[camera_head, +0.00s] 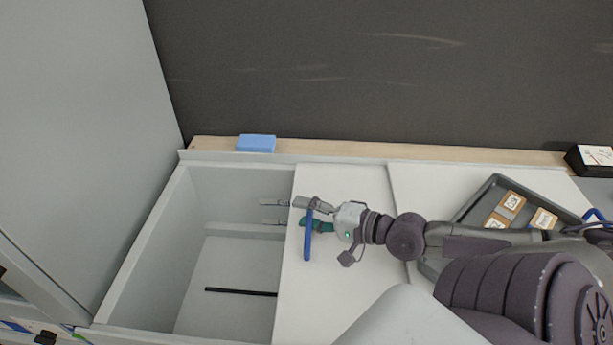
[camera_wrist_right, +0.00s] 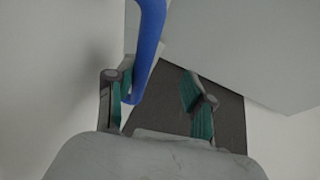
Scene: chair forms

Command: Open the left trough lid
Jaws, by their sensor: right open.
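The left trough (camera_head: 150,235) stands uncovered on its left side, so its inside shows. Its flat white lid (camera_head: 345,275) covers the right part. A blue bar handle (camera_head: 308,243) sits near the lid's left edge. My right gripper (camera_head: 302,214) is open at the handle's upper end, its fingers pointing left. In the right wrist view the handle (camera_wrist_right: 148,45) comes down beside the left finger of my gripper (camera_wrist_right: 158,98). I cannot tell whether they touch. My left gripper is not in view.
A dark strip (camera_head: 240,292) lies inside the trough. A second white lid (camera_head: 430,180) adjoins on the right, with a grey tray (camera_head: 483,198) holding labelled blocks. A blue block (camera_head: 256,143) and a dark box (camera_head: 590,160) sit on the back ledge. A grey panel (camera_head: 70,130) rises on the left.

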